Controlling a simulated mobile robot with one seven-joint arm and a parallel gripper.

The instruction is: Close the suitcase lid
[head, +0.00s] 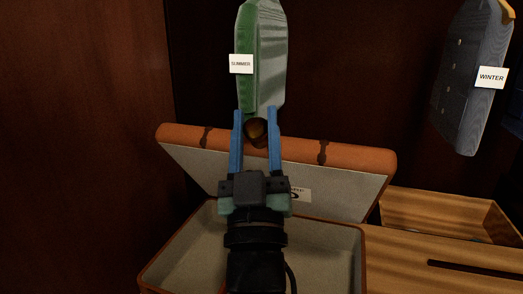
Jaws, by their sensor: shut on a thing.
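The suitcase is brown with a pale lining. Its lid (330,186) stands raised and tilted back, and its open base (320,262) lies in front of it. A dark brown handle (256,132) sits at the lid's upper edge. My gripper (256,122) reaches up across the inside of the lid. Its two blue fingers stand on either side of the handle, shut on it. My gripper and wrist hide the middle of the lid and part of the base.
A green garment (265,60) labelled SUMMER hangs just behind the lid. A grey-blue garment (470,75) labelled WINTER hangs at the upper right. A wooden box (440,213) stands to the right of the suitcase. A dark wood panel (80,130) fills the left side.

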